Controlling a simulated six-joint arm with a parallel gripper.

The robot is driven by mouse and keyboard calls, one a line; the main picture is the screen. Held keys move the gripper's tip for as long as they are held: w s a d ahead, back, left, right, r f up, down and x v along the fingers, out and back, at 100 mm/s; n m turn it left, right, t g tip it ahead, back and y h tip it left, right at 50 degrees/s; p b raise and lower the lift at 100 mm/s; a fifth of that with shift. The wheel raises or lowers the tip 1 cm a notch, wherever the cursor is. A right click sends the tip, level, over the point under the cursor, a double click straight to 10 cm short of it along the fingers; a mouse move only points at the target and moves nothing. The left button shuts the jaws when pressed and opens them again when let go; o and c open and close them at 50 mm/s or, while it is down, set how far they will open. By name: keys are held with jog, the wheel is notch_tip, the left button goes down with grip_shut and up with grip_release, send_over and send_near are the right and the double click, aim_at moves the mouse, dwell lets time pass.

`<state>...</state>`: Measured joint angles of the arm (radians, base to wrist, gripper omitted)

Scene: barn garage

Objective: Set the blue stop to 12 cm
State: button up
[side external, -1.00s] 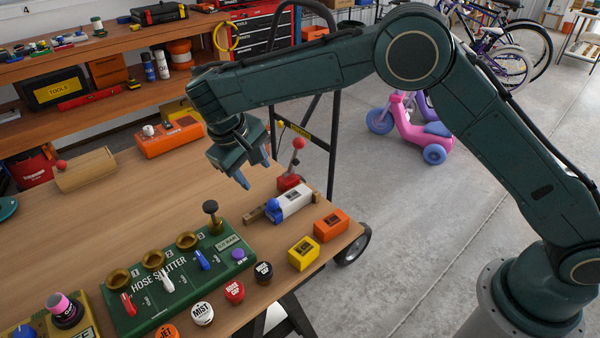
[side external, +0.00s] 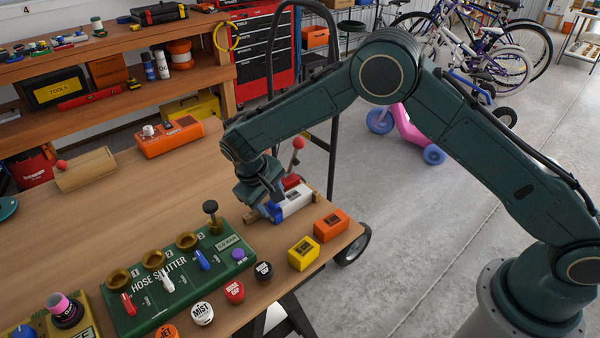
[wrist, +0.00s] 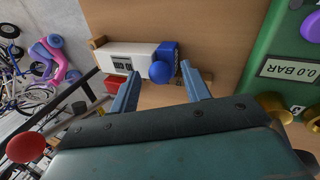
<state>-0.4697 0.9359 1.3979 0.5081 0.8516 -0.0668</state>
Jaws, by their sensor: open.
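The blue stop (wrist: 168,49) is a blue block with a round blue knob (wrist: 160,71), at the right end of a white body (wrist: 135,48) in the wrist view. The white body lies between wooden end pieces and also shows in the side view (side external: 294,201). I cannot tell whether the fingers touch the knob.
The green hose splitter panel (side external: 180,289) with levers and brass cups is close by. Yellow (side external: 303,253) and orange (side external: 331,225) blocks sit near the table corner. A red-knobbed lever (side external: 298,144) stands behind the white body. Open wood lies to the left.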

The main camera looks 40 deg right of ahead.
jog(key=shift+f, duration=0.2)
grip_shut()
jog(key=shift+a, duration=1.1)
grip_release()
jog(key=shift+a, duration=0.15)
jog(key=shift+r, duration=0.15)
